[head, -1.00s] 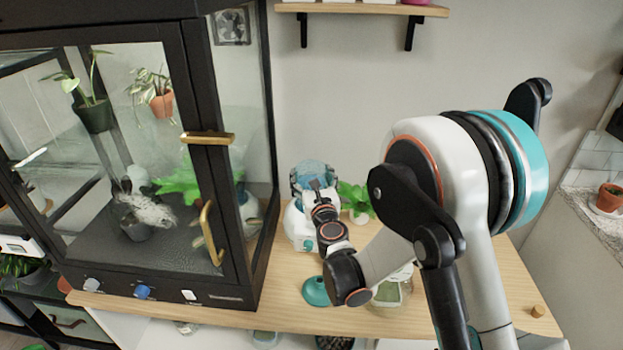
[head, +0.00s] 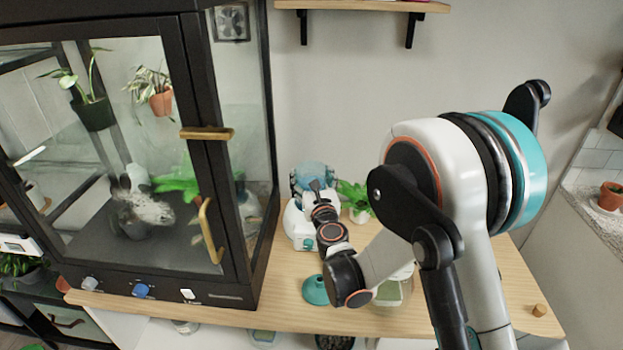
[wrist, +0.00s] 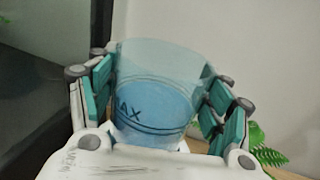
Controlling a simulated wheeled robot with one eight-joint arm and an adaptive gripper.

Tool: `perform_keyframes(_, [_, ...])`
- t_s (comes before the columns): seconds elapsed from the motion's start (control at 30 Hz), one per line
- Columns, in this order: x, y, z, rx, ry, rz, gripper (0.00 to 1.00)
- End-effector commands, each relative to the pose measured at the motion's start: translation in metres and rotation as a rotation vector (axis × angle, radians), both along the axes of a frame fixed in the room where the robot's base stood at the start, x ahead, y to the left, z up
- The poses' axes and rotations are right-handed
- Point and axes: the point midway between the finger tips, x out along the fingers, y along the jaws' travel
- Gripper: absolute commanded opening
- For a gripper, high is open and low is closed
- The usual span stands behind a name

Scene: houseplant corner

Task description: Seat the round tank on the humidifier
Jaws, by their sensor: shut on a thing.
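The round tank (wrist: 155,95) is clear blue with dark lines and the letters "AX" on its wall. My gripper (wrist: 160,92) is shut on it, with teal finger pads on both sides in the wrist view. In the head view the tank (head: 318,172) is upright at the white humidifier (head: 297,224), at the back of the wooden bench. My gripper (head: 313,186) is partly hidden there by my own wrist. The tank's bottom edge is hidden, so I cannot tell whether it touches the humidifier's seat.
A black glass plant cabinet (head: 187,130) stands close to the left. A small potted plant (head: 356,200) is just right of the humidifier. A teal round piece (head: 315,290) and a green-filled container (head: 392,291) are nearer the front.

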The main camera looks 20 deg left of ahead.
Motion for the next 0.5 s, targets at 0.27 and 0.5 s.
perform_keyframes(0.27, [0.0001,-0.0001,-0.0016,0.000,0.000,0.000,0.81])
perform_keyframes(0.5, [-0.0004,-0.0002,-0.0023,0.000,0.000,0.000,0.81])
